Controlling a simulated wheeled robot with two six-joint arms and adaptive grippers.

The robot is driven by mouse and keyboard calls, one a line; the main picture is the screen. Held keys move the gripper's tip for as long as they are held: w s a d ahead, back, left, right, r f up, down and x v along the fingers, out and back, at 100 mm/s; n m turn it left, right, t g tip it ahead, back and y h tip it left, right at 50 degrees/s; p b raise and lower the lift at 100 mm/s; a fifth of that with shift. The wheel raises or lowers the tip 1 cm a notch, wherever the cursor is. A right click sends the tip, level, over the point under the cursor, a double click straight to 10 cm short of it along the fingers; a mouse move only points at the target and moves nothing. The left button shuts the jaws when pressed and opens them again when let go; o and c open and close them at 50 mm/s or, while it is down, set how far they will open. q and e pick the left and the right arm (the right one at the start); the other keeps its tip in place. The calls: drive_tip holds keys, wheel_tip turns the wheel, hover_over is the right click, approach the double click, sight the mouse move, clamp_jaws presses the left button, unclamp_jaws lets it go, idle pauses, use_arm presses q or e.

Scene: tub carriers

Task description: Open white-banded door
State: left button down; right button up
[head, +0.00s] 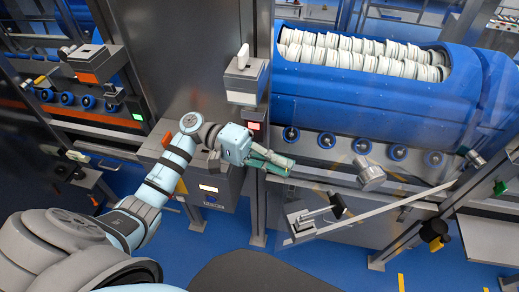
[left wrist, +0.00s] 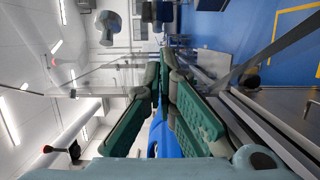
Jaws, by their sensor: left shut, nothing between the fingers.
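A clear door with a pale band (head: 390,204) along its lower edge stands in front of the blue drum carrier (head: 375,100). The band slants up to the right, out from the machine front. A round grey knob (head: 371,175) sits on the clear pane; a grey knob also shows at the upper left of the left wrist view (left wrist: 107,22). My left gripper (head: 283,168) is left of the knob, apart from it. Its green-padded fingers (left wrist: 164,78) are shut with nothing between them. How far the door stands ajar is hard to tell. My right gripper is out of view.
A grey post with a switch box (head: 244,78) rises just behind my left gripper. A cabinet with a lit panel (head: 209,189) stands below left. A black clamp-like part (head: 336,205) lies below the knob. Blue floor (head: 330,270) is open in front.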

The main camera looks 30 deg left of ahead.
sight(319, 193)
use_arm(q)
drive_tip(key=s+d+p, duration=0.1)
drive_tip(key=d, duration=0.1)
drive_tip(key=s+d, duration=0.2)
drive_tip(key=shift+d+p, duration=0.15)
drive_tip(key=shift+p, duration=0.2)
